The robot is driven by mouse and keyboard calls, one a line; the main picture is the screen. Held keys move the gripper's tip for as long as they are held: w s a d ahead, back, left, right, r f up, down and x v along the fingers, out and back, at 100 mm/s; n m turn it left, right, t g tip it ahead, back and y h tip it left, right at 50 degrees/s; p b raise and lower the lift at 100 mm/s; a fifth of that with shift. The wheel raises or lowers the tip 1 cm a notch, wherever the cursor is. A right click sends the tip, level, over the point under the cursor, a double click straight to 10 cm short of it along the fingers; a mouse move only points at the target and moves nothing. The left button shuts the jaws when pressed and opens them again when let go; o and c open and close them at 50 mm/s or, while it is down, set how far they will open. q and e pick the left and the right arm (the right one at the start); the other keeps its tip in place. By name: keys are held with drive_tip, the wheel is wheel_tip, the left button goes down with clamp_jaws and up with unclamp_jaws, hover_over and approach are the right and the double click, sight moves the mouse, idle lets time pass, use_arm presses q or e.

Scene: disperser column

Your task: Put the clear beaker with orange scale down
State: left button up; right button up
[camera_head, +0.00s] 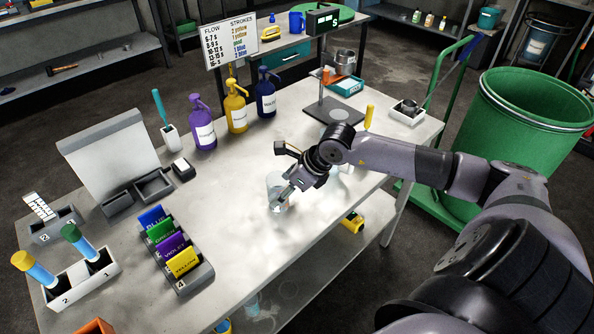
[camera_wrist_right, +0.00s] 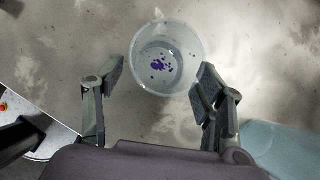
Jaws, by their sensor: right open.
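A clear beaker (camera_head: 276,191) stands on the grey table near its middle, partly hidden by my right gripper. In the right wrist view the beaker (camera_wrist_right: 168,58) is seen from above, with purple specks at its bottom. No orange scale can be made out on it. My right gripper (camera_wrist_right: 158,80) is open, its two fingers apart at either side of the beaker's near edge. In the head view the right gripper (camera_head: 287,180) is low over the table at the beaker. My left gripper is not in view.
Purple, yellow and blue pump bottles (camera_head: 237,107) stand behind. A card rack (camera_head: 178,262) and a two-slot holder (camera_head: 80,281) are at the left. A stand with a dark base (camera_head: 334,112) is at the back right. The table's middle around the beaker is mostly clear.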

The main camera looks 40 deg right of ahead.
drive_tip(key=b+v, duration=0.1)
drive_tip(key=v, duration=0.7)
drive_tip(key=shift+s+r, duration=0.1)
drive_tip(key=shift+r, duration=0.05)
